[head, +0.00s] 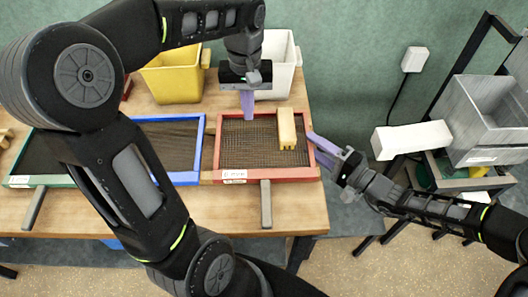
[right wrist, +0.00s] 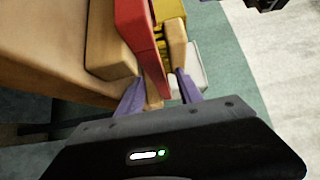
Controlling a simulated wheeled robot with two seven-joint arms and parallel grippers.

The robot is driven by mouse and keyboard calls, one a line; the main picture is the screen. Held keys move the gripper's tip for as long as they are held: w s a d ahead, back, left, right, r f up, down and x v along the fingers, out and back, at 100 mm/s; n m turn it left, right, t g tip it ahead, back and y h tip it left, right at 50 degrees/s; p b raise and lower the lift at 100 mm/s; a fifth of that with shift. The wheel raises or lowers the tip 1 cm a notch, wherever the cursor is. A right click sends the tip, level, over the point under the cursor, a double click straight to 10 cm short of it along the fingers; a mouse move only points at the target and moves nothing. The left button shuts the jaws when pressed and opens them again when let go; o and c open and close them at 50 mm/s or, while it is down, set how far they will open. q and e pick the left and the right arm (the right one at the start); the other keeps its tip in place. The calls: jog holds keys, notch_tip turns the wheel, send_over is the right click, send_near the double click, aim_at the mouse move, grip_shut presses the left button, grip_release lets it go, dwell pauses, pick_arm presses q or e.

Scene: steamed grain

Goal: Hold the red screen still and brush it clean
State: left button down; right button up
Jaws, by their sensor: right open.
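The red screen (head: 262,177) lies on the table, a red frame around a dark mesh with a white label on its front rail. My left gripper (head: 247,116) points down over the back left of the mesh, apart from the brush. Its fingers overlap from here, so their opening is unclear. My right gripper (head: 318,151) is open at the screen's right edge. In the right wrist view its fingers (right wrist: 160,92) stand apart with the red frame (right wrist: 139,35) just beyond and between them.
A blue-framed screen (head: 203,150) and a green-framed one (head: 38,181) lie to the left on the wooden table (head: 150,208). A yellow bin (head: 172,80) and a white bin (head: 285,75) stand behind. A grey crate (head: 485,120) and white box (head: 411,139) are at right.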

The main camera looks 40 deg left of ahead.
jog(key=s+d, duration=0.1)
jog(key=d, duration=0.8)
jog(key=shift+s, duration=0.15)
